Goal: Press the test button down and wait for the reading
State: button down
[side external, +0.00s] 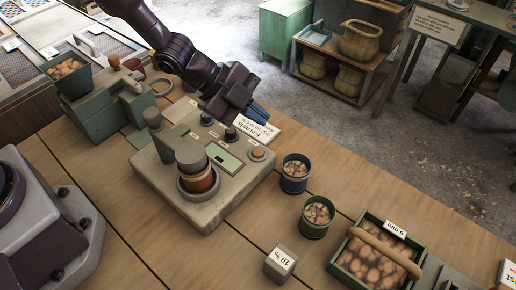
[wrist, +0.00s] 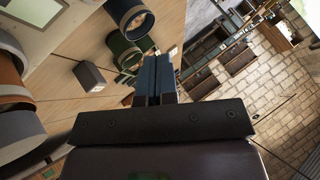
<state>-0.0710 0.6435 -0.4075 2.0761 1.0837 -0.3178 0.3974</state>
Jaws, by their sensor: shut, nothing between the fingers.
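The tester (side external: 215,205) is a pale, heavy block on the wooden bench. It carries a cup of orange-brown and grey parts (side external: 197,180), a window panel (side external: 223,157), two dark knobs (side external: 231,134) and a round orange button (side external: 258,153). Which one is the test button I cannot read. My gripper (side external: 262,112) has blue fingers, shut and empty, above the tester's far right edge by a printed card (side external: 262,133). It appears apart from the button. In the wrist view the shut fingers (wrist: 155,80) point away from the tester's cup (wrist: 12,85); no button shows there.
A blue cup (side external: 294,172) and a green cup (side external: 316,216) of pieces stand right of the tester. A "10 %" block (side external: 280,263) and a green tray of nuts (side external: 372,255) sit nearer. A green machine (side external: 103,108) stands left.

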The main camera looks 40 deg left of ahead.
aim_at(257, 153)
jog(key=shift+f, duration=3.4)
jog(key=shift+f, duration=0.45)
jog(key=shift+f, duration=0.4)
jog(key=shift+r, duration=0.85)
jog(key=shift+r, duration=0.1)
jog(key=shift+r, duration=2.4)
